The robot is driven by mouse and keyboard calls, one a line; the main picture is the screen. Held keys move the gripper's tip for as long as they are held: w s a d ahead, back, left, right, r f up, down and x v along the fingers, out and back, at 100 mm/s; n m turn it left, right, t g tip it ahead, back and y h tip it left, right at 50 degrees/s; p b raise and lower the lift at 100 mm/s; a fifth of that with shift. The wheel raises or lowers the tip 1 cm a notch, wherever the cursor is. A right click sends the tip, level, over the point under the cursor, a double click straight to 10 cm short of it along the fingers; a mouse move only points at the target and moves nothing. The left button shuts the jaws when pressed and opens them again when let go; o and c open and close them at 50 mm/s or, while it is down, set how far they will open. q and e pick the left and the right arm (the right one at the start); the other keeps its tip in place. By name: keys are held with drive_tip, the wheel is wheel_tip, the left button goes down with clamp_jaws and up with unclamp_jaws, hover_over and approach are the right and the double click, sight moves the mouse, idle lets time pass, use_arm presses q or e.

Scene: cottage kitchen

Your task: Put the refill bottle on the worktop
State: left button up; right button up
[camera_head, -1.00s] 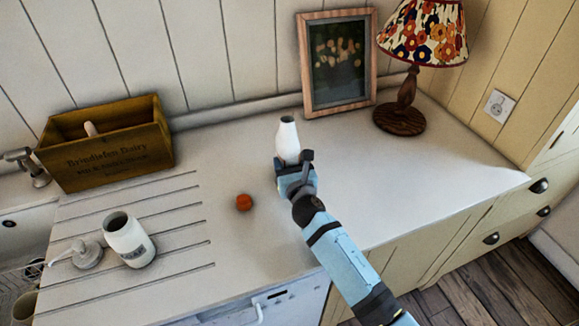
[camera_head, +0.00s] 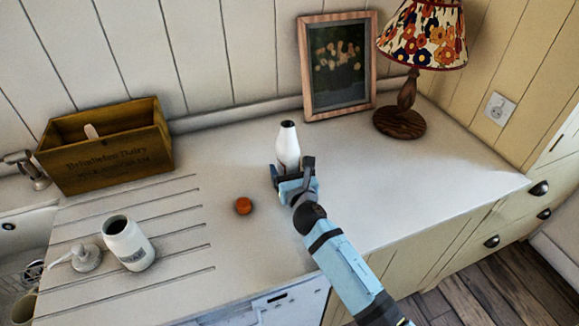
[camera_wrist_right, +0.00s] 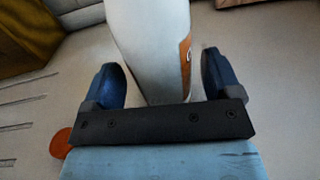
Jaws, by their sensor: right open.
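The refill bottle (camera_head: 288,147) is white with a dark open mouth and stands upright on the worktop (camera_head: 370,185), as far as I can see. My right gripper (camera_head: 293,172) is open around its lower part, with the bottle between the fingers. In the right wrist view the bottle (camera_wrist_right: 155,50) rises between the two blue fingertips (camera_wrist_right: 165,80), with a gap visible on each side. An orange label edge shows on its right side. The bottle's base is partly hidden by the gripper. My left gripper is not in view.
An orange-red round cap (camera_head: 243,206) lies left of my right gripper. An open white jar (camera_head: 128,245) and a pump top (camera_head: 86,256) are at the left. A wooden crate (camera_head: 105,155), picture frame (camera_head: 340,65) and lamp (camera_head: 401,118) stand behind. The worktop's right side is clear.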

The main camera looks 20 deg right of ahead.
drive_tip(key=s, duration=1.1)
drive_tip(key=shift+a+b, duration=0.3)
drive_tip(key=shift+b, duration=0.05)
